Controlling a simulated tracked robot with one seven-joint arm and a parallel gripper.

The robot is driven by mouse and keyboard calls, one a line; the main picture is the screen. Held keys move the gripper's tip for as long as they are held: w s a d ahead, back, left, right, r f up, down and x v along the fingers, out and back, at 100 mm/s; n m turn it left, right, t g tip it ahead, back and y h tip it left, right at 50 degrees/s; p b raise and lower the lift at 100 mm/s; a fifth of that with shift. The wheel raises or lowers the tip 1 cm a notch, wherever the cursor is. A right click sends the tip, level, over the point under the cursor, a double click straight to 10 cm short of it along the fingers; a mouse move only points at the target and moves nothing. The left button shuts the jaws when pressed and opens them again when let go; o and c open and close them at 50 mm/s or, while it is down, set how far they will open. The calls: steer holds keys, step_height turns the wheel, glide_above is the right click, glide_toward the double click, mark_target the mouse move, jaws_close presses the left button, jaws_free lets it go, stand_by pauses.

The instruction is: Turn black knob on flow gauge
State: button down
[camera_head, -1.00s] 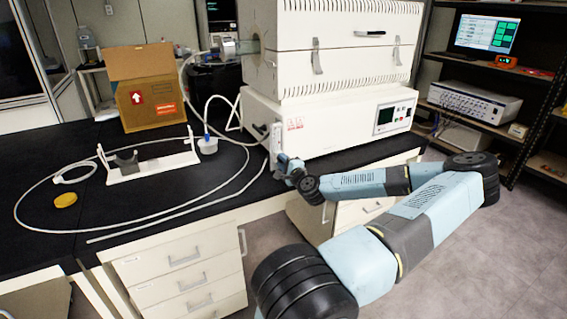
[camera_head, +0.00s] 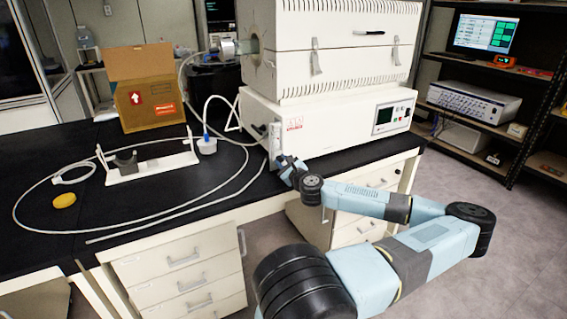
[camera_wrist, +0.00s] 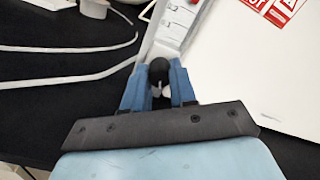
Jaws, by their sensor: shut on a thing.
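The flow gauge (camera_head: 275,141) is a narrow white upright panel at the left front corner of the white furnace unit. It also shows in the wrist view (camera_wrist: 178,24), at the top centre. The round black knob (camera_wrist: 158,70) is low on the gauge, between the two blue fingers of my gripper (camera_wrist: 159,84). The fingers are shut on the knob, one on each side. In the head view my gripper (camera_head: 282,161) is at the foot of the gauge, and the knob is hidden there.
The white furnace (camera_head: 345,122) stands right behind the gauge. White tubing (camera_head: 180,212) lies looped on the black bench to the left. A white stand (camera_head: 152,168), a yellow lid (camera_head: 64,200) and a cardboard box (camera_head: 150,98) are farther left. Floor at the right is clear.

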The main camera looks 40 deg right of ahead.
steer(key=shift+f+m, duration=0.15)
steer(key=shift+m, duration=0.35)
steer(key=c, duration=0.9)
jaws_free()
steer(key=v, duration=1.3)
steer(key=shift+s, duration=0.4)
steer(key=shift+a, duration=0.1)
